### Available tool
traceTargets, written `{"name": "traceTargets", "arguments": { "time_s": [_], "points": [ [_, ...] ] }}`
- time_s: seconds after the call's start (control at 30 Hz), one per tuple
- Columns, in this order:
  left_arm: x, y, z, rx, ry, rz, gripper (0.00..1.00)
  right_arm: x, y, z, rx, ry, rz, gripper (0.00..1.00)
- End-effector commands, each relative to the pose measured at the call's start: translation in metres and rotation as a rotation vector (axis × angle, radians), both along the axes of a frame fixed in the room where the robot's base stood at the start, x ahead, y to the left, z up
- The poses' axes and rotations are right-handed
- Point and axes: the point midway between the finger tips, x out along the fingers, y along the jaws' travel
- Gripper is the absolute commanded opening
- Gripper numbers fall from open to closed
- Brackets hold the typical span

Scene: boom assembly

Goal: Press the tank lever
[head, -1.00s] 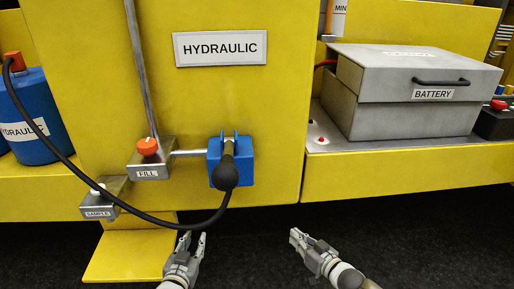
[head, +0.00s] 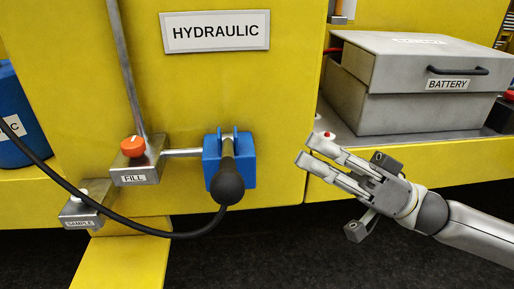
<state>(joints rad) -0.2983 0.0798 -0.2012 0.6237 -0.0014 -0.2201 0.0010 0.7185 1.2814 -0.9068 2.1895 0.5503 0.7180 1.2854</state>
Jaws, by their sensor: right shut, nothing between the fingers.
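The lever points down and toward me. My right gripper (head: 306,150) is to the right of the knob with a clear gap, its fingertips pointing left. It is shut and empty, and does not touch the lever. My left gripper is out of view.
A FILL valve with an orange knob (head: 133,146) and a SAMPLE valve (head: 87,204) are left of the lever. A black hose (head: 120,225) loops below the lever. A grey battery box (head: 420,90) stands on the ledge behind my right gripper.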

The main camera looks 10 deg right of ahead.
Motion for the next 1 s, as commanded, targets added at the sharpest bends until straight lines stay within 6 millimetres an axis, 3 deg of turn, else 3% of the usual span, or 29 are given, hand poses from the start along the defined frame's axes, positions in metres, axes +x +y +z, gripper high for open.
{"name": "traceTargets", "arguments": {
  "time_s": [0.47, 1.0],
  "points": [
    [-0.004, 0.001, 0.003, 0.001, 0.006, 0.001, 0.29, -0.002, 0.005, 0.006, 0.004, -0.001, 0.009, 0.0],
    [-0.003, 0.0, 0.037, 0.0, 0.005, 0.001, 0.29, 0.014, 0.086, 0.053, 0.005, -0.002, 0.01, 0.0]
  ]
}}
